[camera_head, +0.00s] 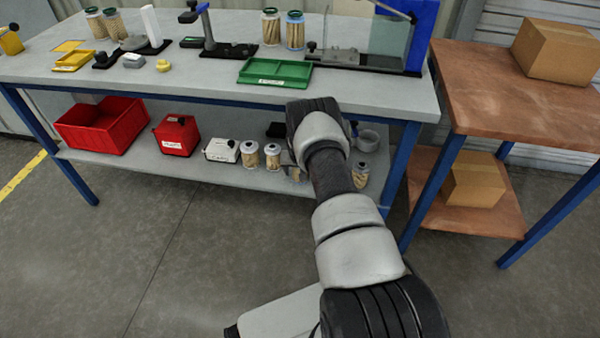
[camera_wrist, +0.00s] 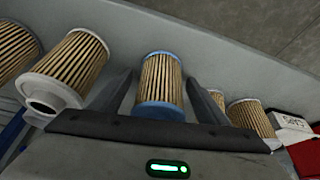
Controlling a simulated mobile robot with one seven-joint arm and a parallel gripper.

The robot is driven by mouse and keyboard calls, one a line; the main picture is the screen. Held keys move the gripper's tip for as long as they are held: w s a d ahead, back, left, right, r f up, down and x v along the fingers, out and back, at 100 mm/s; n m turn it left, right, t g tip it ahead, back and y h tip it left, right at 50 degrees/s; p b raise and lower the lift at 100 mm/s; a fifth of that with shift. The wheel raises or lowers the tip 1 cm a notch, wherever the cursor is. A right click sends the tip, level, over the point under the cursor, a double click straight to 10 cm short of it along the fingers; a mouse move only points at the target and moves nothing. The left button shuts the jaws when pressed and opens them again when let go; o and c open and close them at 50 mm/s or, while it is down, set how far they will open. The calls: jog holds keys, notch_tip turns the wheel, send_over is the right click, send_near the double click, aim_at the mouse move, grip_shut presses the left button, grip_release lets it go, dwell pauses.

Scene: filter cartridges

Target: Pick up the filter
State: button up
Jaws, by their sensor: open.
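In the wrist view, a filter with tan pleats and blue end caps (camera_wrist: 161,82) stands between the two fingers of my gripper (camera_wrist: 160,88). The gripper is open, with a finger on each side of the filter. I cannot tell whether either finger touches it. In the head view my arm reaches to the lower shelf and hides this filter and most of the gripper. White-capped filters stand beside it in the wrist view, a large one (camera_wrist: 72,66) on the left and a smaller one (camera_wrist: 250,117) on the right.
On the lower shelf (camera_head: 200,172) are a red bin (camera_head: 103,128), a red box (camera_head: 176,136), a white box (camera_head: 221,150) and more filters (camera_head: 250,154). The bench top (camera_head: 215,78) above carries a green tray (camera_head: 275,72). A wooden table (camera_head: 500,95) stands at right.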

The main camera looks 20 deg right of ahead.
jog(key=c, duration=1.1)
jog(key=shift+r, duration=0.15)
